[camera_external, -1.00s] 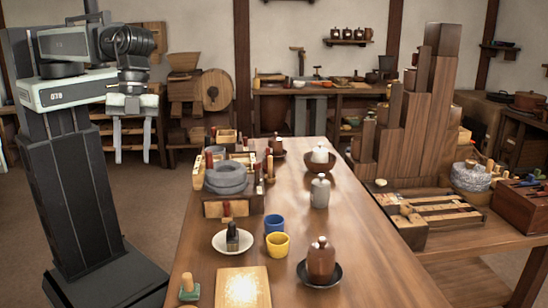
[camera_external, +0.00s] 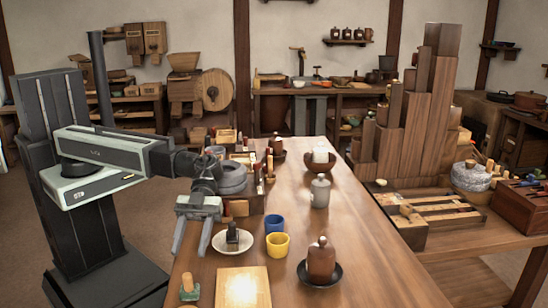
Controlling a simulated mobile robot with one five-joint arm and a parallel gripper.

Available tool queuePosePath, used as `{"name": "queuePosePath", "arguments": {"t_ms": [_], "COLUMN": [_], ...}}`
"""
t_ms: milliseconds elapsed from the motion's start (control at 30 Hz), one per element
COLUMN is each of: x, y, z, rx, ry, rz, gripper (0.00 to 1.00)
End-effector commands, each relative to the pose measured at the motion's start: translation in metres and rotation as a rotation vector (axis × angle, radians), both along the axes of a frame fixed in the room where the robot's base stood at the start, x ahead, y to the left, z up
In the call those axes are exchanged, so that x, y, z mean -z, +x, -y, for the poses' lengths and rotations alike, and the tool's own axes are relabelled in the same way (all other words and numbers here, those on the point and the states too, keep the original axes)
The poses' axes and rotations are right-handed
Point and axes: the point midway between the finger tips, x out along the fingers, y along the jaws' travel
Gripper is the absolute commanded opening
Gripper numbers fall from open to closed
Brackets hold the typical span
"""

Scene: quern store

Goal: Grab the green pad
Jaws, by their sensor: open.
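A small green pad (camera_external: 190,294) with a wooden knob on top sits at the near left corner of the long wooden table (camera_external: 375,270). My gripper (camera_external: 192,238) hangs over the table's left edge, above and behind the pad in the picture. Its two fingers are apart, point down and forward, and hold nothing. The pad is in plain view and not touched.
A white plate (camera_external: 217,248) with a small dark object (camera_external: 232,238) lies close to my gripper's right. Blue (camera_external: 275,225) and yellow (camera_external: 277,244) cups, a square wooden board (camera_external: 243,285) and a lidded brown jar (camera_external: 321,262) stand nearby. A grey quern (camera_external: 233,178) is behind.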

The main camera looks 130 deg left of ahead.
Motion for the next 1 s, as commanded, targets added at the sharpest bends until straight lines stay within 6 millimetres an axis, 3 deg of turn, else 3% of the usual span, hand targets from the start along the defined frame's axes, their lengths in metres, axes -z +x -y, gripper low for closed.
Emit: {"name": "queuePosePath", "arguments": {"t_ms": [33, 267, 1000], "x": [0.013, 0.013, 0.037], "y": [0.000, 0.002, 0.048], "z": [-0.004, -0.005, 0.051], "rx": [-0.007, -0.010, -0.011], "ry": [0.000, 0.002, 0.002], "rz": [0.000, -0.001, -0.002], "gripper": [0.45, 0.45, 0.45]}}
